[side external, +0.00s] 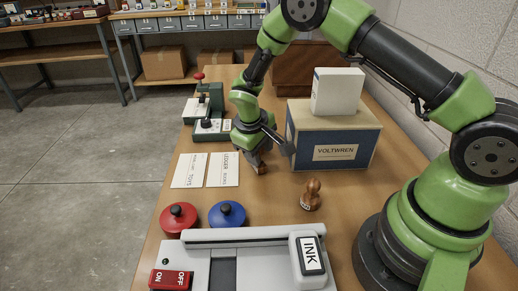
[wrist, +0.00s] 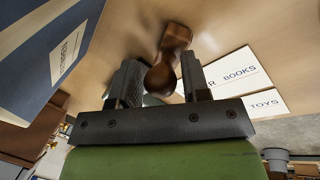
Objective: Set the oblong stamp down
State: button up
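The oblong stamp is a brown wooden stamp with a rounded handle (wrist: 172,52). In the side view (side external: 259,168) it is low at the table, below my gripper and partly hidden by it. My gripper (side external: 272,156) has its two dark fingers spread, one on each side of the handle. In the wrist view the handle lies between the fingers (wrist: 163,75), its knob towards the palm and leaning in the picture. The fingers look apart, though contact with the handle is hard to judge. The contact between stamp base and table is hidden.
A second wooden stamp (side external: 312,194) stands upright to the right. Two label cards (side external: 223,170) lie to the left. A blue VOLTWREN box (side external: 303,151) with a white box (side external: 337,92) on top is close behind right. Red (side external: 178,218) and blue (side external: 227,215) round pads stand in front.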

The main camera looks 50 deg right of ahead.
jog(key=shift+o, duration=0.7)
jog(key=shift+r, duration=0.1)
jog(key=s+a+r+m+t+y, duration=0.15)
jog(key=s+r, duration=0.25)
jog(key=r, duration=0.8)
jog(key=s+a+r+m+t+y, duration=0.15)
jog(key=s+r, duration=0.25)
jog(key=r, duration=0.8)
jog(key=s+a+r+m+t+y, duration=0.1)
jog(key=s+t, duration=0.1)
jog(key=s, duration=0.5)
jog(key=s+a+r+m+t+y, duration=0.1)
jog(key=s+r+t, duration=0.1)
jog(key=s, duration=0.4)
jog(key=shift+s+r, duration=0.3)
jog(key=shift+s, duration=0.05)
